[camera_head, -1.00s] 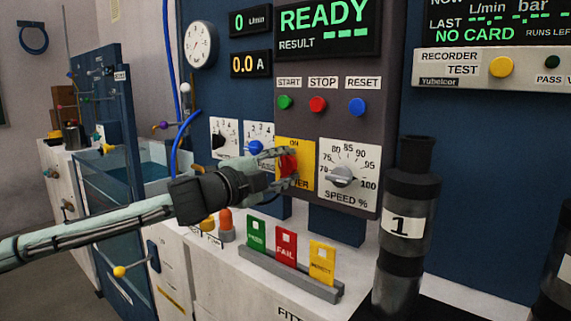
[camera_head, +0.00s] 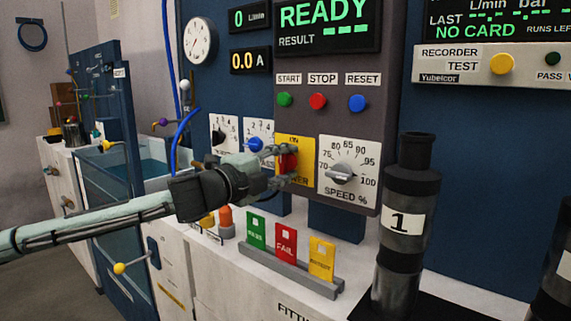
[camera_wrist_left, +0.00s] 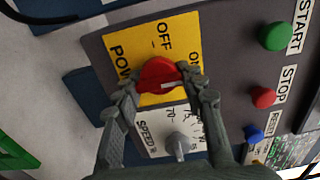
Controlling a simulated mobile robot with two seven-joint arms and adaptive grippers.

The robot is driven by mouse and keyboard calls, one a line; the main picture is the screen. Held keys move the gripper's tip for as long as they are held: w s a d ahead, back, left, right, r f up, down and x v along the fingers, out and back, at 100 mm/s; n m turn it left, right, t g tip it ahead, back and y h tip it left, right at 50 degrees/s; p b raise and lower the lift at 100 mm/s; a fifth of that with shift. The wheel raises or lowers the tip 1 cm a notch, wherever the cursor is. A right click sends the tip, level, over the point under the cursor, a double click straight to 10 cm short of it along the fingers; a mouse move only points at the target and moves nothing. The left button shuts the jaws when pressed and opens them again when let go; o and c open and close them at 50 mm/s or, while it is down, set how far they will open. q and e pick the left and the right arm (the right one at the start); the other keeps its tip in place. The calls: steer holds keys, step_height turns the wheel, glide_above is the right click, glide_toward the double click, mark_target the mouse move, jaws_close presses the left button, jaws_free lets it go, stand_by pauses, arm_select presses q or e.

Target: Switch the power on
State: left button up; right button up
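The red power knob (camera_head: 289,160) is on a yellow plate (camera_head: 305,175) on the grey control panel. In the left wrist view, the knob (camera_wrist_left: 160,73) sits between my fingertips, with OFF above it and ON at its right. I cannot tell for sure which word it points to. My left gripper (camera_head: 287,163) reaches in from the left. Its fingers, also in the left wrist view (camera_wrist_left: 160,85), close around the knob from both sides and appear to touch it. They hide part of the plate's lettering. My right gripper is not in view.
The speed dial (camera_head: 343,172) is just right of the plate. The green start button (camera_head: 285,99), red stop button (camera_head: 318,101) and blue reset button (camera_head: 357,103) are above. Below stand coloured cards in a grey rack (camera_head: 290,273). A dark cylinder marked 1 (camera_head: 400,262) stands at the right.

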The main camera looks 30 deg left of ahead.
arm_select(q)
steer(key=o, duration=0.4)
steer(key=shift+o, duration=0.2)
steer(key=shift+s+f, duration=0.1)
steer(key=shift+s, duration=0.05)
steer(key=shift+s, duration=0.45)
steer(key=s, duration=1)
steer(key=shift+s+a, duration=0.4)
steer(key=shift+a, duration=0.05)
